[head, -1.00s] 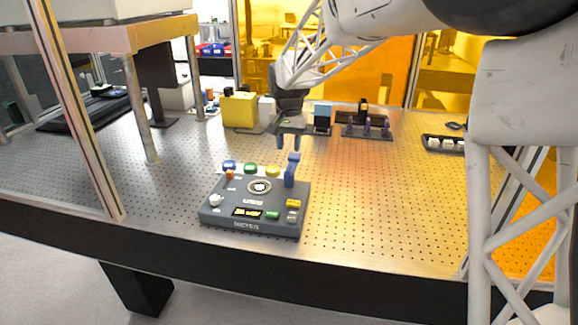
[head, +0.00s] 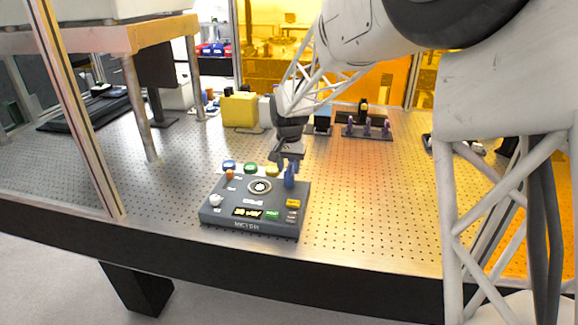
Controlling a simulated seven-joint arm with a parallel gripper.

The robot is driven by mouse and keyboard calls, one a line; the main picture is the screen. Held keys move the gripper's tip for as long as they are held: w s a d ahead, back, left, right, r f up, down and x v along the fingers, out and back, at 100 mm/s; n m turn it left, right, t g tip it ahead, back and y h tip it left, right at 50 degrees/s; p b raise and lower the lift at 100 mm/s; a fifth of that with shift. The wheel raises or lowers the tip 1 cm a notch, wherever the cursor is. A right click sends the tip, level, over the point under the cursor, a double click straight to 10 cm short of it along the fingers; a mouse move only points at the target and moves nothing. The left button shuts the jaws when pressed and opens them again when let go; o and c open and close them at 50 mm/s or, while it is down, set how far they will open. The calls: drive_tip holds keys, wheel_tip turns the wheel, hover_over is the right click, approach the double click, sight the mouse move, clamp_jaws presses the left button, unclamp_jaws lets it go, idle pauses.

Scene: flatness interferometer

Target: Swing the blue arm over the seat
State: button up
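The dark grey instrument box (head: 270,224) sits on the perforated table. A light ring with a dark centre, apparently the seat (head: 259,186), is on its top. The blue arm (head: 289,181) stands upright at the box's back right, to the right of the ring and not over it. My gripper (head: 291,164) points down right at the top of the blue arm and hides that top. I cannot tell whether the fingers touch it or are closed on it.
Blue, green and yellow knobs (head: 272,170) line the box's back edge, with an orange knob (head: 230,175) and a white knob (head: 215,200) at left. A yellow block (head: 240,110) and a dark rack (head: 367,134) stand behind. The table right of the box is clear.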

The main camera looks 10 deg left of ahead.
clamp_jaws()
drive_tip(key=shift+n, duration=0.3)
idle(0.4)
drive_tip(key=n, duration=0.9)
drive_tip(key=shift+a, duration=0.1)
drive_tip(key=n, duration=1.2)
drive_tip(key=shift+s, duration=0.15)
